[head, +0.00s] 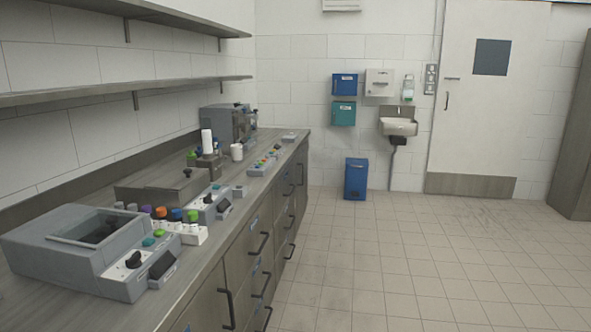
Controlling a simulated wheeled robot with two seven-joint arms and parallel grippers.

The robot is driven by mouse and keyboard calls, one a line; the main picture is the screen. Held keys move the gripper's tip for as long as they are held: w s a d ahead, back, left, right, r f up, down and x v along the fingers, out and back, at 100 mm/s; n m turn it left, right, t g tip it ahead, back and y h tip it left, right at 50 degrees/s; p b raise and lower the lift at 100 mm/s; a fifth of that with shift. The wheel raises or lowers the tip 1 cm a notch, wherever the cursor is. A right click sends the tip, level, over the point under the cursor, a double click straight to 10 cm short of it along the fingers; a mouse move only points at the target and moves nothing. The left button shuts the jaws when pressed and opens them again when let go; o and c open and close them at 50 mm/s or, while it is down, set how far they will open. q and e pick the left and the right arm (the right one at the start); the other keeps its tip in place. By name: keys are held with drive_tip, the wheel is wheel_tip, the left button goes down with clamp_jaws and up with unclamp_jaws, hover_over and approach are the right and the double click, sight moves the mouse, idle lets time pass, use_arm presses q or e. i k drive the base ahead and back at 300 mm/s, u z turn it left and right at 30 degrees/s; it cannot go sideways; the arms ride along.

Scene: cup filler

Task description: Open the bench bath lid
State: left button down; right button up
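What looks like the bench bath is on the counter at the left of the head view, a low unit with a flat metal lid (158,193). A small dark knob (187,172) stands on the lid. The lid appears to lie flat and closed. A grey control box (210,204) with a black dial and a green button sits at its right side. Neither of my grippers is in view.
A grey device (50,244) with a dark recessed top stands nearer. A white rack (188,233) with several coloured-cap tubes sits between them. Cups and a grey machine (224,124) stand farther back. Drawers (255,260) line the counter front. Shelves hang above; the tiled floor (400,250) is clear.

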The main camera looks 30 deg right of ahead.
sight(176, 179)
drive_tip(key=z, duration=1.8)
drive_tip(key=i, duration=2.85)
drive_tip(key=u, duration=2.7)
